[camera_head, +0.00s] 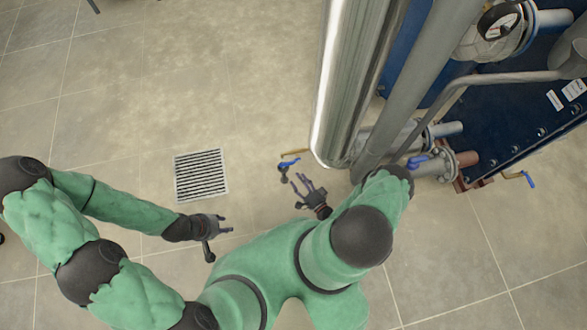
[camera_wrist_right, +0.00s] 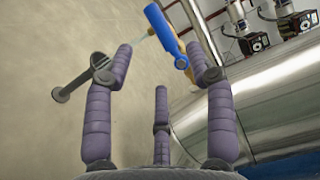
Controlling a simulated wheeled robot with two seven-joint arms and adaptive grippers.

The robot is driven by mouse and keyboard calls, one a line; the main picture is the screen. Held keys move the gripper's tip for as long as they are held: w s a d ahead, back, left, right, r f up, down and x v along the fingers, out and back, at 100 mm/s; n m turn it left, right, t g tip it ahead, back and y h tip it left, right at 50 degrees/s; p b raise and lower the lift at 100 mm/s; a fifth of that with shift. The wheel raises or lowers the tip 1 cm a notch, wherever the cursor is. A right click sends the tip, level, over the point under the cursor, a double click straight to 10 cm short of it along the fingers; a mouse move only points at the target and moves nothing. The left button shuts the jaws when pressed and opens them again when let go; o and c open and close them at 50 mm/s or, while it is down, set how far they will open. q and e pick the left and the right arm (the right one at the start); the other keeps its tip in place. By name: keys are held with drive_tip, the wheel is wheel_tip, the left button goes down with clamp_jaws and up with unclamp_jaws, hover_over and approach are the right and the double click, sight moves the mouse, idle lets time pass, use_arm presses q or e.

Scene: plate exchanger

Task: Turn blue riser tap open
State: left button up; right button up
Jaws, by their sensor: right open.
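A small tap with a blue lever handle (camera_head: 288,163) sits on a thin brass-coloured pipe left of the foot of the big shiny pipe. I take it for the blue riser tap. My right gripper (camera_head: 302,182) is open just below and right of it, fingers pointing towards it. In the right wrist view the blue handle (camera_wrist_right: 166,34) lies just beyond the open fingertips, between them and apart from both side fingers as far as I can tell. My left gripper (camera_head: 222,243) is open and empty over the floor at the left.
The shiny vertical pipe (camera_head: 345,80) stands close to the right of the tap. Other blue-handled valves (camera_head: 418,161) (camera_head: 527,180) are at the dark blue exchanger (camera_head: 500,120). A floor grate (camera_head: 201,175) lies left.

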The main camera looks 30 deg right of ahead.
drive_tip(key=shift+s+d, duration=0.15)
drive_tip(key=shift+s, duration=1.1)
drive_tip(key=shift+s, duration=0.1)
